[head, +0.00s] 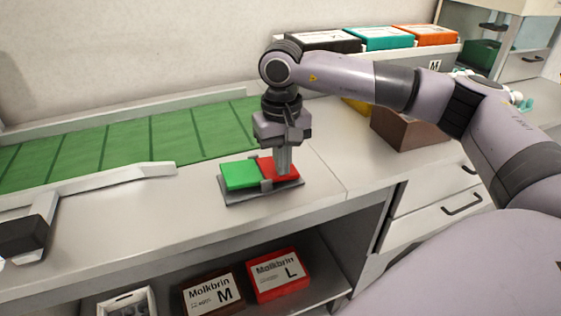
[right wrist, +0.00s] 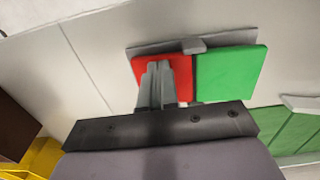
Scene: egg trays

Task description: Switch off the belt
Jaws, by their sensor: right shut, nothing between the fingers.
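A switch box with a grey base (head: 236,200) lies on the counter in front of the belt. It has a green button (head: 241,175) on the left and a red button (head: 289,171) on the right. My right gripper (head: 283,172) is shut and empty, pointing down at the red button. In the right wrist view its fingertips (right wrist: 158,66) overlap the red button (right wrist: 180,66), beside the green button (right wrist: 229,72). I cannot tell for sure whether they press it. The green belt (head: 130,143) runs along the back left, with nothing on it. My left gripper is not in view.
A brown box (head: 400,128) stands right of the switch box. Black, teal and orange egg boxes stand in a bin (head: 440,52) at the back. A shelf below holds Molkbrin M (head: 213,294) and L (head: 278,275) boxes. A white guide rail (head: 130,176) edges the belt.

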